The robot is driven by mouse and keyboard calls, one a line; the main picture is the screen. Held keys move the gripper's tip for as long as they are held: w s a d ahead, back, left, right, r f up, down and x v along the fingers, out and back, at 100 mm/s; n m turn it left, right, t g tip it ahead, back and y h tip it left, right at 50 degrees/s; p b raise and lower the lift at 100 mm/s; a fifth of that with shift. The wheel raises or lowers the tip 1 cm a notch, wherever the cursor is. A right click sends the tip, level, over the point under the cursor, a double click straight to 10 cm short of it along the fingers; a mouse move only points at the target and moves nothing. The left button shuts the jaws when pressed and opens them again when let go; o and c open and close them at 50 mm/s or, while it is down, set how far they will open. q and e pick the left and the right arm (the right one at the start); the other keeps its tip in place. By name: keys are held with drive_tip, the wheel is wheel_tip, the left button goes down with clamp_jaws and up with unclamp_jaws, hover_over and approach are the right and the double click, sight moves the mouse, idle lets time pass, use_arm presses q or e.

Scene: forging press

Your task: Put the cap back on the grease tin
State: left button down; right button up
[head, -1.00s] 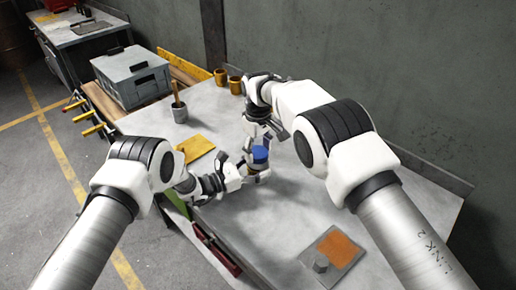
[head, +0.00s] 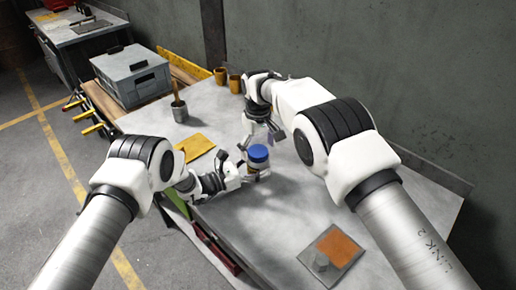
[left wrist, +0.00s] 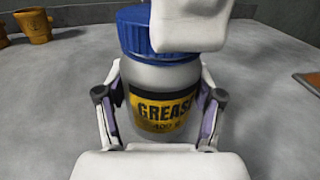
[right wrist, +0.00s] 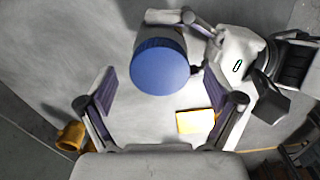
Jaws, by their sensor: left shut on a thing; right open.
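The grease tin (left wrist: 160,105) is a pale jar with a black and yellow label reading GREASE. My left gripper (head: 248,172) is shut around its body; in the left wrist view the fingers press on both sides. The blue cap (head: 258,153) sits on top of the tin; it also shows in the left wrist view (left wrist: 133,32) and from above in the right wrist view (right wrist: 161,66). My right gripper (right wrist: 160,100) is open and empty, with the cap ahead of its fingers and apart from them. In the left wrist view a white part covers some of the cap.
An orange pad on a grey plate (head: 346,260) lies at the front right. A yellow sheet (head: 195,146), a grey cup with a brush (head: 179,110) and two orange mugs (head: 221,75) stand farther back. The grey crate (head: 133,79) is at the back left.

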wheel_tip(320, 180, up, 12)
drive_tip(key=shift+f, duration=0.15)
use_arm(q)
drive_tip(key=shift+c, duration=0.4)
unclamp_jaws()
drive_tip(key=v, duration=1.1)
drive_tip(key=shift+a, duration=0.2)
drive_tip(key=shift+s+a, duration=0.2)
drive_tip(key=shift+a, duration=0.05)
drive_tip(key=shift+r, duration=0.1)
